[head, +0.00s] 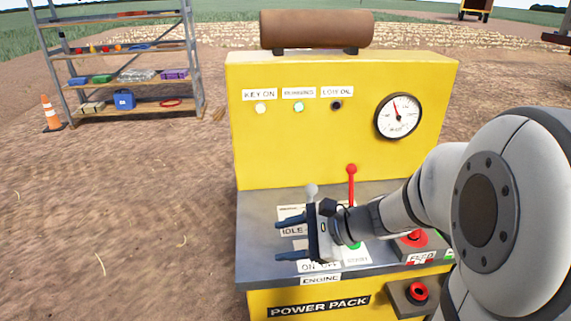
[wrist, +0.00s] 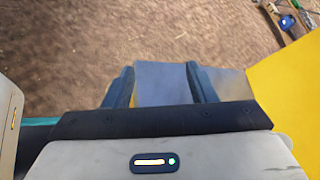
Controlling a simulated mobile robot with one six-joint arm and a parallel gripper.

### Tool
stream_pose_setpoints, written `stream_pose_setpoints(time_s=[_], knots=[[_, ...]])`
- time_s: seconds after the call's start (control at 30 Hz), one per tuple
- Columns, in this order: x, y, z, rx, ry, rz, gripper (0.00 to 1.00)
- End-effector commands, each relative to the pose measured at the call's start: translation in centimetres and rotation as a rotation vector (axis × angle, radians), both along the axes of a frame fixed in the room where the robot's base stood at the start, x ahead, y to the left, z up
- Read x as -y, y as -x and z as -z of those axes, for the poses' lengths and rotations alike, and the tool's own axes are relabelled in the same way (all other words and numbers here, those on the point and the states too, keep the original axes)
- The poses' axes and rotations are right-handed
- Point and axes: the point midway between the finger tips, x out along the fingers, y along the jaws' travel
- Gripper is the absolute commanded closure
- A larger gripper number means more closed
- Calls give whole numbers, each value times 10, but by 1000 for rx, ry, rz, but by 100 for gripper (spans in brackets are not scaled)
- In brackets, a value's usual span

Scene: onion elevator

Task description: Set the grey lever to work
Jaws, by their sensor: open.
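The grey lever (head: 311,190) shows as a round grey knob above my gripper in the head view. It stands on the sloping grey panel of the yellow power pack, and its lower part is hidden. My gripper (head: 279,241) is open over the panel's left part, its fingers pointing left, beside an "IDLE" label. In the wrist view both fingers (wrist: 160,83) stand apart, with a stretch of grey panel (wrist: 160,76) between them. No lever shows between the fingers there. I cannot tell whether my gripper touches the lever.
A red-knobbed lever (head: 351,171) stands right of the grey one. Red buttons (head: 411,238) sit at the panel's right, partly behind my arm. The "RUNNING" lamp (head: 299,107) glows green; "LOW OIL" (head: 337,105) is dark. A gauge (head: 398,116) is above. Bare soil lies left.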

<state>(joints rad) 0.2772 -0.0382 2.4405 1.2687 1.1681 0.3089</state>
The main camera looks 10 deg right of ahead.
Motion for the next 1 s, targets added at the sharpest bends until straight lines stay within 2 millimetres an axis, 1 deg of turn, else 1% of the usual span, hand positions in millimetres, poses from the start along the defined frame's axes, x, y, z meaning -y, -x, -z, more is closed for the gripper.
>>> stream_pose_setpoints(time_s=[0.03,0.07,0.1,0.17,0.2,0.3,0.4,0.5,0.63,1.0], knots=[[10,-21,8,-41,-111,114,48],[16,-34,8,-59,-178,178,48],[27,-50,8,-81,-264,264,48],[44,-71,8,-103,-383,381,48],[56,-83,8,-114,-451,448,48],[83,-103,9,-126,-577,572,48],[101,-115,10,-130,-655,650,48],[112,-122,10,-129,-700,694,48],[112,-130,10,-128,-718,710,48],[79,-175,10,-130,-716,708,48]])
